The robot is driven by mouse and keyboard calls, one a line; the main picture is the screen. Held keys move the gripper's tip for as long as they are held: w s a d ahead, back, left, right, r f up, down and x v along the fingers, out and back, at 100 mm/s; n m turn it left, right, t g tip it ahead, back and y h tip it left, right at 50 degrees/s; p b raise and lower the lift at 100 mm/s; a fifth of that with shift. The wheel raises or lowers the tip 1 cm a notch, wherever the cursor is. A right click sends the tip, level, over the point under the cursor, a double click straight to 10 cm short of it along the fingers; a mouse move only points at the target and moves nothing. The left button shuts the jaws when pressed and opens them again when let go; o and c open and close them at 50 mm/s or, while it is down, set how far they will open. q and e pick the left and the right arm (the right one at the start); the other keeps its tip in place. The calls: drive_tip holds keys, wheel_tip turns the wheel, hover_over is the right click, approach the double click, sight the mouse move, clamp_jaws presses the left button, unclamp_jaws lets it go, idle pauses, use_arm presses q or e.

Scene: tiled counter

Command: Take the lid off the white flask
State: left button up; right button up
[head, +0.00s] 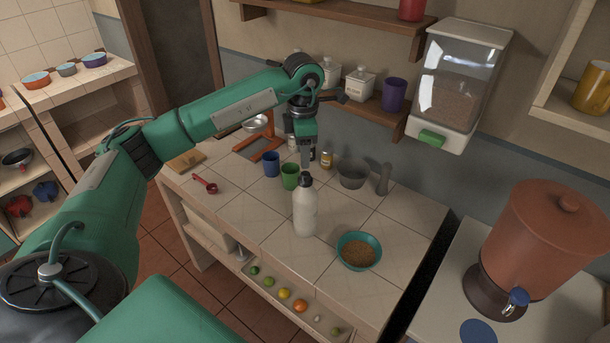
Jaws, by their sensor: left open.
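The white flask (305,213) stands upright on the tiled counter, near its front edge. Its dark lid (305,181) is on top. My left gripper (307,162) points down just above the lid and is open. From this angle the fingers overlap each other, and I cannot tell how far above or behind the lid they are. Nothing shows between them. My right gripper is not in view.
Close behind the flask are a green cup (290,177), a blue cup (271,164), a grey bowl (352,174) and a pestle (384,179). A teal bowl of grain (358,251) stands to its right. A red scoop (206,185) lies left; the tiles between are clear.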

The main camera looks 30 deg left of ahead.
sight(305, 173)
use_arm(q)
drive_tip(key=shift+s+d+f+p, duration=0.1)
drive_tip(key=shift+d+f+p, duration=0.1)
drive_tip(key=shift+f+p, duration=0.8)
drive_tip(key=shift+s+d+f+p, duration=0.1)
drive_tip(key=shift+d+f+p, duration=0.1)
drive_tip(key=shift+f+p, duration=0.75)
drive_tip(key=shift+f, duration=0.9)
drive_tip(key=shift+b, duration=0.3)
drive_tip(key=c, duration=1)
